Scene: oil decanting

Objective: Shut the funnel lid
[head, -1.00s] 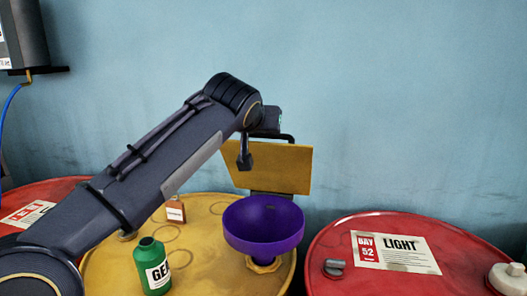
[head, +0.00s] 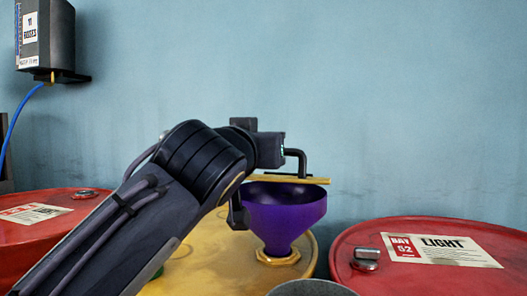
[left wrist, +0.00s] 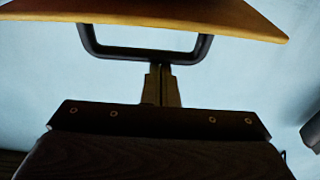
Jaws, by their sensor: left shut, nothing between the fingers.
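The purple funnel (head: 282,215) stands upright in the yellow drum's opening. Its flat yellow lid (head: 318,181) lies nearly level over the mouth. A narrow dark gap shows between the lid and the rim, and my arm hides the lid's left part. The lid's black handle (head: 303,160) stands up from its top. My left gripper (left wrist: 161,69) is shut and empty. In the left wrist view its fingertips overlap the handle bar (left wrist: 145,56), with the lid's edge (left wrist: 150,12) beyond. I cannot tell whether they touch. My right gripper is out of view.
A red drum (head: 400,235) with a label and metal cap stands right, another (head: 90,225) left. A dark wall box (head: 46,38) hangs upper left. Space above the right drum is clear.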

